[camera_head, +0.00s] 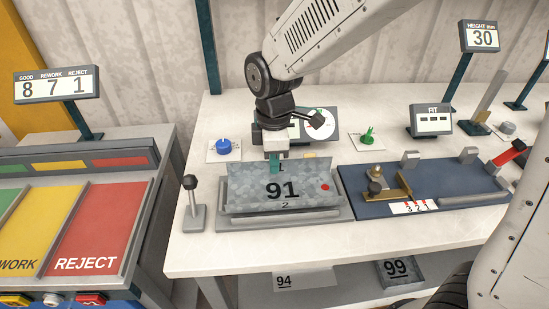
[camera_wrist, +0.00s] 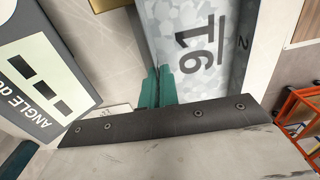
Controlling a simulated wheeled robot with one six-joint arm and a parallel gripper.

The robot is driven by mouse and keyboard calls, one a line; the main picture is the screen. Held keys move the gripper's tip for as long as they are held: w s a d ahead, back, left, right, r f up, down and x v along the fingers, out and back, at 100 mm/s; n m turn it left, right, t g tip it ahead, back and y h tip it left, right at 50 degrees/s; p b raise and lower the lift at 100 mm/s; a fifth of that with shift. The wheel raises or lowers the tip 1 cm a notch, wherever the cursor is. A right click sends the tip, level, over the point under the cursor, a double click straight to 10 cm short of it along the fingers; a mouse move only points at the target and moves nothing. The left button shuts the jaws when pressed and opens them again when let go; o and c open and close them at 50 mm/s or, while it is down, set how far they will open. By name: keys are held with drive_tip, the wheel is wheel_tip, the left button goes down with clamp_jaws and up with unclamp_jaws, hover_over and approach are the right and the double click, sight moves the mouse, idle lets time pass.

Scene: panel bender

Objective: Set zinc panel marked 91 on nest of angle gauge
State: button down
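The zinc panel marked 91 (camera_head: 255,197) is a mottled grey bent sheet with a red dot at its right, over the grey nest (camera_head: 240,224) of the angle gauge. My gripper (camera_head: 274,168) comes down from above at the panel's far edge. In the wrist view my teal fingers (camera_wrist: 158,88) are close together on the edge of the panel (camera_wrist: 203,50), one on each side. Whether the panel rests fully in the nest cannot be told. The angle gauge's display (camera_wrist: 40,85) shows at left in the wrist view; my arm partly hides the gauge in the head view.
A black-knobbed lever (camera_head: 193,205) stands left of the nest. A blue fixture (camera_head: 360,206) with a brass clamp lies close on the right. A blue knob (camera_head: 224,147) and a green knob (camera_head: 368,136) are behind. Panels marked 94 (camera_head: 303,281) and 99 (camera_head: 397,269) are below the tabletop.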

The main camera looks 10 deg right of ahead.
drive_tip(key=shift+f, duration=0.7)
drive_tip(key=c, duration=1.6)
unclamp_jaws()
wheel_tip(320, 180, up, 8)
drive_tip(key=shift+w+f, duration=0.1)
